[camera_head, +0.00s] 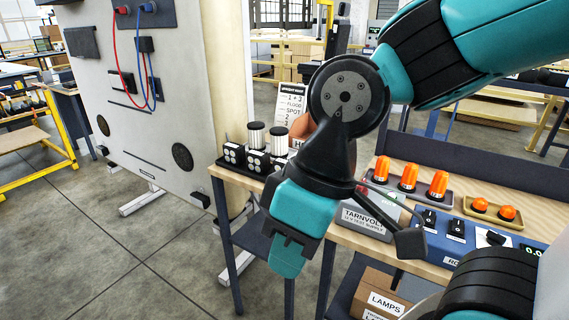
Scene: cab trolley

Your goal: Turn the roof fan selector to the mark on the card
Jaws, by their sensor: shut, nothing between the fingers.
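A blue control panel (467,250) lies on the bench at the lower right. Its label is partly hidden and starts with "RO". A black rotary knob on a white plate (492,238) sits on it, probably the selector; its setting is too small to read.
Black rocker switches (430,217) sit left of the knob. Orange beacons (409,175) stand in trays behind. A grey TARNVOLT supply (370,215) is partly behind my arm. A lamps box (382,296) is below.

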